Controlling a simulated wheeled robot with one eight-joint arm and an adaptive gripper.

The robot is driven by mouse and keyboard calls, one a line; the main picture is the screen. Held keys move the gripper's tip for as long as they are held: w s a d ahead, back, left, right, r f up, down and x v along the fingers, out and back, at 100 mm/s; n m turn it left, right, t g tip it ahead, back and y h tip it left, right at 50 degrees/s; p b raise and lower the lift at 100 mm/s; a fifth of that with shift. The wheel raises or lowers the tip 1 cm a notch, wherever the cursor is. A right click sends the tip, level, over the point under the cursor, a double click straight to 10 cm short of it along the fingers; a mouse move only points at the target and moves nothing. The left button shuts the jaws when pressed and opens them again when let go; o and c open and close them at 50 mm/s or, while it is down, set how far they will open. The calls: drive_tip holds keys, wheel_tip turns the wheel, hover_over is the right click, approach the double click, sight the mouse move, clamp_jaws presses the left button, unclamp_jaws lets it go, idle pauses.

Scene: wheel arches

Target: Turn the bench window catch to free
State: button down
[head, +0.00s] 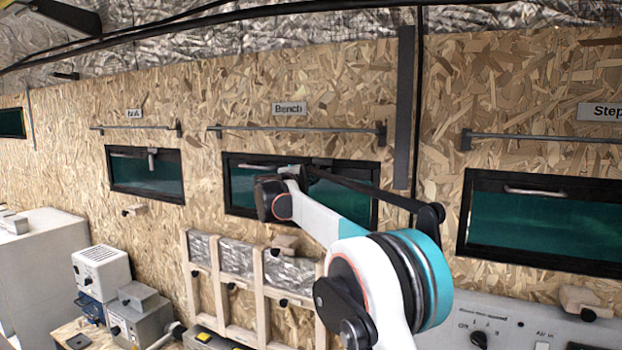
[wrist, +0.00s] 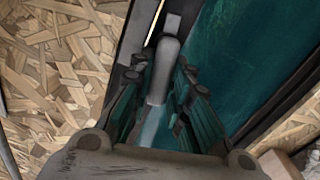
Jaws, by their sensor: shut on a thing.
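The bench window (head: 240,200) is a dark frame with green glass under the "Bench" sign (head: 289,108) in the head view. My arm and wrist cover part of it. In the wrist view the window catch (wrist: 167,62) is a pale grey rounded lever. It lies roughly along the dark window frame (wrist: 136,40), over the edge of the green glass. My gripper (wrist: 160,85) is shut on the catch, one finger on each side. In the head view my wrist hides the grip itself.
A grey rail (head: 300,129) runs along the wall above the window. A wooden ledge block (head: 284,243) and a timber frame (head: 262,290) sit below it. To the left is the "N/A" window (head: 130,175), its catch pointing down. To the right is the "Step" window (head: 535,222), its catch lying across.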

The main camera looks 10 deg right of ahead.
drive_tip(key=shift+r+m, duration=0.2)
drive_tip(key=shift+m, duration=0.8)
drive_tip(key=c, duration=1.5)
unclamp_jaws()
drive_tip(key=shift+d, duration=0.1)
drive_tip(key=v, duration=1.2)
drive_tip(key=shift+f, duration=0.1)
